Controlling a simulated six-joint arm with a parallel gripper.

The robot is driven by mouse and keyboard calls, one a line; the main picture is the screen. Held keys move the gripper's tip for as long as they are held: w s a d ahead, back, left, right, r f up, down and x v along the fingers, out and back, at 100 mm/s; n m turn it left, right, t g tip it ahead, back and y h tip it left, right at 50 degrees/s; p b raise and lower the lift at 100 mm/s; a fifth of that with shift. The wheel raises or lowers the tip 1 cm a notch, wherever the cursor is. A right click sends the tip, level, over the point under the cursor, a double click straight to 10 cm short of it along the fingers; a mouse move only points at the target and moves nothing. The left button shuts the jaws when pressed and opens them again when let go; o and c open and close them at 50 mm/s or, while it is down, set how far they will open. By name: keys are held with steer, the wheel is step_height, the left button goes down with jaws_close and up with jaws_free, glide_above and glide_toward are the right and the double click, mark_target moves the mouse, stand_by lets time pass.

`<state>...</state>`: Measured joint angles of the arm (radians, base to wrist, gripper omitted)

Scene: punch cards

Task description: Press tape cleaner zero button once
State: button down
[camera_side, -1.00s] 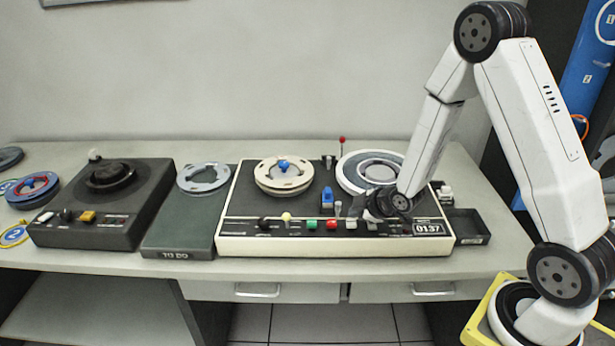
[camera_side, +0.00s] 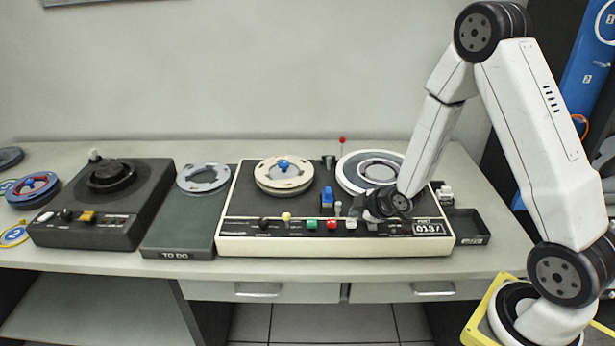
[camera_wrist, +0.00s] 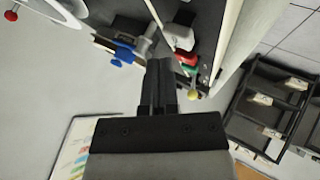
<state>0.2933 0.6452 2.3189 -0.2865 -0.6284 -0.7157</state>
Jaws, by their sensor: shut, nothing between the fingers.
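The tape cleaner (camera_side: 250,238) is the wide cream and black machine in the middle of the desk. Its front strip carries a white button (camera_side: 351,224), a red button (camera_side: 331,224), a green button (camera_side: 312,225) and a yellow knob (camera_side: 286,216). A counter (camera_side: 429,228) at its front right reads 0137. I cannot tell which control is the zero button; the area left of the counter is partly hidden by my wrist. My gripper (camera_wrist: 160,64) is shut and empty. It is over the right half of the machine, its tips near the white button (camera_wrist: 180,37) in the wrist view; contact is unclear.
A blue block (camera_side: 327,197) and a metal lever (camera_side: 338,208) stand close left of my gripper. A cream reel (camera_side: 268,183) and a white reel (camera_side: 350,168) sit on top. A red-tipped rod (camera_side: 342,140) rises behind. A dark tray (camera_side: 470,228) adjoins the right side.

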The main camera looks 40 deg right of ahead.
mark_target(355, 223)
steer(key=shift+f, duration=1.25)
stand_by(1.6)
steer(key=shift+r, duration=1.25)
steer(key=shift+r, duration=0.15)
steer(key=shift+r, duration=2.35)
steer(key=s+a+r+m+g, duration=0.4)
steer(key=s+a+m+g, duration=0.2)
steer(key=s, duration=0.7)
steer(key=a+m, duration=0.2)
steer(key=a, duration=0.1)
steer(key=shift+s+a+r+g, duration=0.15)
steer(key=shift+s+a+g, duration=0.1)
steer(key=shift+g, duration=0.05)
